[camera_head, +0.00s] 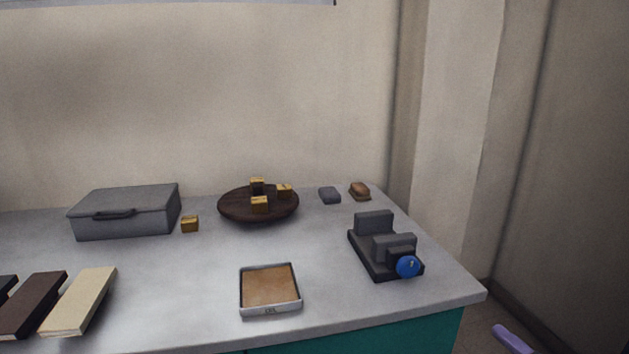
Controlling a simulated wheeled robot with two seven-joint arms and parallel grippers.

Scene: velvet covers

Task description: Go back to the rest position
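Neither of my grippers shows in the head view, so where they are and what they hold is hidden. A grey worktop (215,290) with a teal front (365,338) stands ahead of me. A shallow tray with a brown inside and a pale metal rim (270,311) lies near its front edge. A dark device with grey blocks and a blue knob (407,266) stands near the right end.
A grey case (125,212) and a dark round dish (230,208) with small gold blocks stand at the back. A gold cube (190,224) sits between them. A grey block (330,195) and a brown brush-like piece (360,191) lie back right. Books (80,300) lie front left.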

